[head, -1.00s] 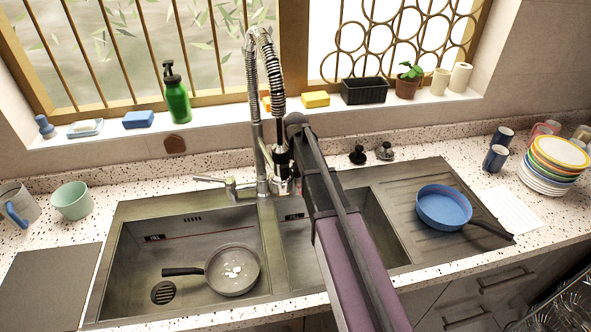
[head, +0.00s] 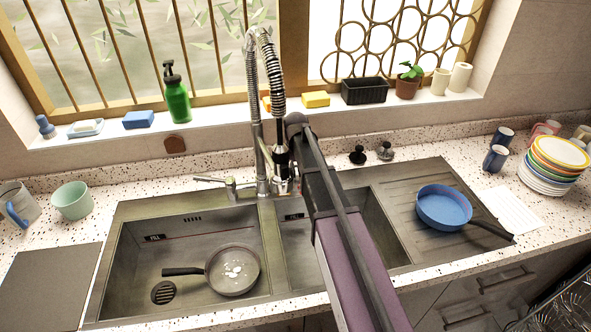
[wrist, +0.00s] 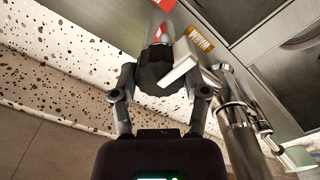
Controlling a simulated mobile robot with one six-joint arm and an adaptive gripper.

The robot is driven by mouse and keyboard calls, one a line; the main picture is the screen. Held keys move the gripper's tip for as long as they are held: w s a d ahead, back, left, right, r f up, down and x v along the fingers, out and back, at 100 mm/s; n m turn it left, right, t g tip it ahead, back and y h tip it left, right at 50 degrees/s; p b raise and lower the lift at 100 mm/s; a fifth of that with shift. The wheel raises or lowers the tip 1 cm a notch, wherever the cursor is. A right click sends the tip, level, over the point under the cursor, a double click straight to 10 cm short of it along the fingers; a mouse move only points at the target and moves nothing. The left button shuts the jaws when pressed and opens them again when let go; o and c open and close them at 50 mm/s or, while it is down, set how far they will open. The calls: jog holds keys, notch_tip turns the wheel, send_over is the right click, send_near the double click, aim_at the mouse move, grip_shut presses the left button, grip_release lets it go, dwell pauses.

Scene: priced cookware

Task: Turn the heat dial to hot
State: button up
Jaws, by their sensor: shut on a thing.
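In the wrist view my gripper (wrist: 163,92) has its two fingers on either side of a dark faceted knob-like piece (wrist: 157,68). It is closed on this piece. A pale lever-like part (wrist: 182,63) sticks out beside it, and red shows at the top edge above it. I cannot tell for sure whether the dark piece is the heat dial. In the head view my arm reaches to the faucet (head: 262,150), near its black spray head. The arm hides the fingers there.
A chrome column (wrist: 238,130) stands close to my right finger. The double sink holds a frying pan (head: 232,269) in its left basin. A blue pan (head: 443,206) lies on the drainboard. Stacked plates (head: 556,165) stand at the right. A green bottle (head: 176,95) is on the sill.

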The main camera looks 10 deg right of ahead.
jog(key=shift+s+n, duration=0.1)
jog(key=shift+n, duration=0.4)
jog(key=o, duration=1.1)
jog(key=shift+o, duration=0.2)
